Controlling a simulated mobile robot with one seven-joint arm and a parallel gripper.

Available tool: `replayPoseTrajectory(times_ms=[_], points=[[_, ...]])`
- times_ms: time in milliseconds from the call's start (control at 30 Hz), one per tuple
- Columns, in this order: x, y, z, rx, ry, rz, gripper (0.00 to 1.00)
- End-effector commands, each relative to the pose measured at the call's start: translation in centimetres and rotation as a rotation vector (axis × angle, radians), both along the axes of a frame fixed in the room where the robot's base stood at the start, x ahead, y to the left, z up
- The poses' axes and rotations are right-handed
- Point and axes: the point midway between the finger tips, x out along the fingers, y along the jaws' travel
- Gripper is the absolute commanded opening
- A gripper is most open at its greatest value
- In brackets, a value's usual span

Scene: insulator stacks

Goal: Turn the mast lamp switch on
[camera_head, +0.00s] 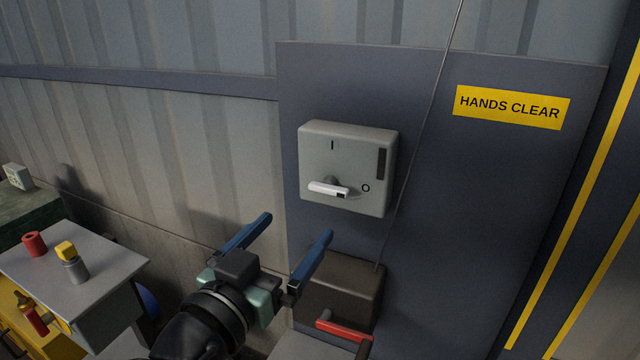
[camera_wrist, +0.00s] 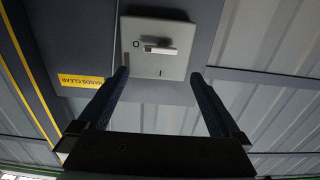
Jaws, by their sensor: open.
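The mast lamp switch is a grey box (camera_head: 347,150) on a dark blue panel. It has an "I" mark at the top and an "O" mark at the lower right. Its white handle (camera_head: 329,189) lies roughly level, with one end near the "O". My gripper (camera_head: 290,228) is open and empty, below and in front of the box, apart from it. In the wrist view the box (camera_wrist: 155,65) and handle (camera_wrist: 160,50) appear upside down beyond the two blue fingers (camera_wrist: 160,82).
A yellow "HANDS CLEAR" sign (camera_head: 512,107) is at the panel's upper right. A thin cable (camera_head: 420,130) runs down just right of the switch box. A dark box (camera_head: 345,292) with a red handle (camera_head: 343,330) is below. A grey table (camera_head: 110,262) with small parts stands left.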

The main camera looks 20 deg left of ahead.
Motion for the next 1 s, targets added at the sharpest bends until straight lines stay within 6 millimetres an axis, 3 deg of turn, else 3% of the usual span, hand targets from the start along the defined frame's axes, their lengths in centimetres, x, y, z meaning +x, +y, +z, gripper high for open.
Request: replayPoseTrajectory(times_ms=[300, 500, 700, 1000], points=[[6.5, -0.3, 0.5, 0.003, 0.001, 0.000, 1.00], [9.4, -0.4, 0.3, 0.004, 0.000, 0.001, 1.00], [10.8, -0.3, 0.2, 0.005, -0.001, 0.003, 1.00], [11.0, -0.3, 0.0, 0.005, -0.001, 0.003, 1.00]])
